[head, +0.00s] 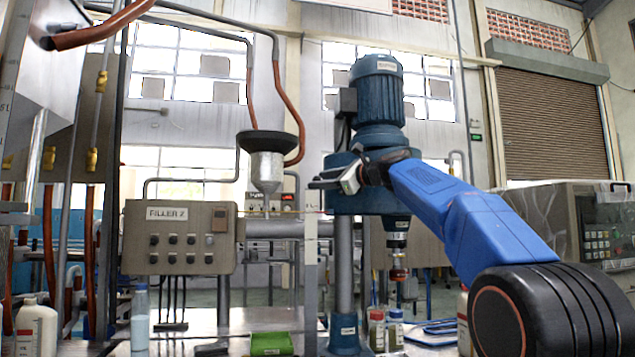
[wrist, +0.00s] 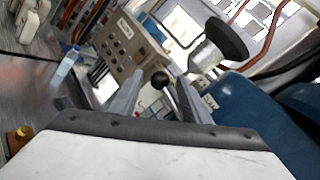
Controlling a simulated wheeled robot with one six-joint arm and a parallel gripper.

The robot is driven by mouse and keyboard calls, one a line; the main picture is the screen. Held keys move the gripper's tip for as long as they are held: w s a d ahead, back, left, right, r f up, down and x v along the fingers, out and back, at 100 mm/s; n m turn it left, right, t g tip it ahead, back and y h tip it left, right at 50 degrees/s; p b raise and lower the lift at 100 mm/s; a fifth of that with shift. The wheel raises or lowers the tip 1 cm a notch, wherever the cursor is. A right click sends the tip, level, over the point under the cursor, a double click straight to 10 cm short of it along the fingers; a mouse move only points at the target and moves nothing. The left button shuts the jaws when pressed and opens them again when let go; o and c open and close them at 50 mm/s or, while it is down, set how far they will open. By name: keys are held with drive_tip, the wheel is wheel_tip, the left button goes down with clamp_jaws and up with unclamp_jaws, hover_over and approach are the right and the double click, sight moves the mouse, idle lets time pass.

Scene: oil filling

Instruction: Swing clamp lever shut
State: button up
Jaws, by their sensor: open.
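A round black ball knob (wrist: 160,79) on a short dark stem, which looks like the clamp lever's end, shows in the wrist view. It appears between the two grey fingers of my gripper (wrist: 158,92), with space on both sides. I cannot tell whether it lies at fingertip depth. In the head view my gripper (head: 322,182) is raised in front of the blue motor-topped machine (head: 377,95), pointing left. It is open and holds nothing. The lever cannot be made out in the head view; my gripper and arm cover part of that area.
A black-rimmed funnel (head: 267,145) hangs left of my gripper, and it also shows in the wrist view (wrist: 228,38). The FILLER 2 control panel (head: 180,237) stands further left. Bottles (head: 376,330) and a green box (head: 271,344) stand below.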

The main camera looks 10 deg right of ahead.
drive_tip(key=shift+x, duration=1.05)
drive_tip(key=c, duration=0.6)
drive_tip(key=shift+f, duration=0.1)
